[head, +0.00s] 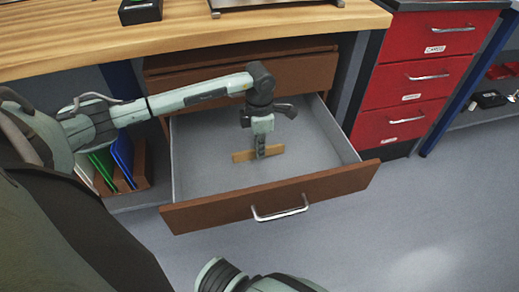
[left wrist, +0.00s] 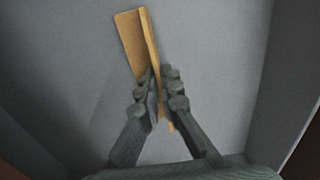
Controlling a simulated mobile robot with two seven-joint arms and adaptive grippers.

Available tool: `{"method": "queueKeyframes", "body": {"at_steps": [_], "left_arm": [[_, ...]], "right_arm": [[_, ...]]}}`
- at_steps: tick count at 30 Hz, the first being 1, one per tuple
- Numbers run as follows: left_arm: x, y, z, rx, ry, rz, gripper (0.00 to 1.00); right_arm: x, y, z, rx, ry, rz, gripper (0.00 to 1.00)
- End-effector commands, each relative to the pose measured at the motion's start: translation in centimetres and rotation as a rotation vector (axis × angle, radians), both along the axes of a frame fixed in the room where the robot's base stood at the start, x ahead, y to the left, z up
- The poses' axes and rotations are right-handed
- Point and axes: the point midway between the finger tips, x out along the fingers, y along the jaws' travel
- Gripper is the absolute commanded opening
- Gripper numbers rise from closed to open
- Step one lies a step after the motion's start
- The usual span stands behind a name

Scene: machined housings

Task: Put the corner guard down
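The corner guard (head: 258,154) is a tan, L-section strip inside the open drawer (head: 190,190). It lies at or just above the grey drawer floor; I cannot tell whether it touches. My left gripper (head: 260,152) points down into the drawer from above. In the left wrist view the gripper (left wrist: 160,95) has a finger on each side of the upright flange of the corner guard (left wrist: 131,40), closed on it near its lower end. The finger pads hide part of the flange. My right gripper is not in view.
The drawer has a brown front with a metal handle (head: 280,214) and grey side walls. Its floor is otherwise bare. A wooden worktop (head: 200,35) is above. Red drawers (head: 425,75) stand at right. Coloured folders (head: 122,155) stand in a rack at left.

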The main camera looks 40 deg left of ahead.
Motion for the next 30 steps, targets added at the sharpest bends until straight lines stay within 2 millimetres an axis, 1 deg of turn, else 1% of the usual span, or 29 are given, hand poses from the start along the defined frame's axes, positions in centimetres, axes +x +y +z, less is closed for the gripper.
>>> {"method": "queueKeyframes", "body": {"at_steps": [1, 6, 11, 17, 18, 26, 28, 30], "left_arm": [[0.0, 0.0, -0.3, -0.001, -0.002, 0.000, 0.00], [0.1, 0.0, -0.3, -0.001, -0.003, 0.000, 0.00], [0.1, 0.0, -0.5, -0.001, -0.002, -0.001, 0.00], [0.1, 0.0, -0.5, -0.001, -0.002, -0.001, 0.24], [0.1, 0.0, -0.5, -0.001, -0.002, -0.001, 0.26], [0.1, 0.0, -0.4, -0.001, -0.002, -0.001, 0.26], [0.1, 0.0, -0.1, -0.001, -0.002, -0.001, 0.26], [0.1, 0.0, 0.6, 0.000, -0.004, -0.001, 0.26]], "right_arm": [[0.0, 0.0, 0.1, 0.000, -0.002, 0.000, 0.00], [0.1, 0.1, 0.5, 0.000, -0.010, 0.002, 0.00], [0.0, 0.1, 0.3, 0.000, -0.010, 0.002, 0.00], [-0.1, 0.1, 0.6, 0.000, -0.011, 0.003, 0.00], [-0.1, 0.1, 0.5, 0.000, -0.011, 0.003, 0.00], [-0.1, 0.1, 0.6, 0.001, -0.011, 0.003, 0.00], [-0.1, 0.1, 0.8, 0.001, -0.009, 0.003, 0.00], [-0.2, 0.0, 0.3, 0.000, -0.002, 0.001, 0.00]]}}
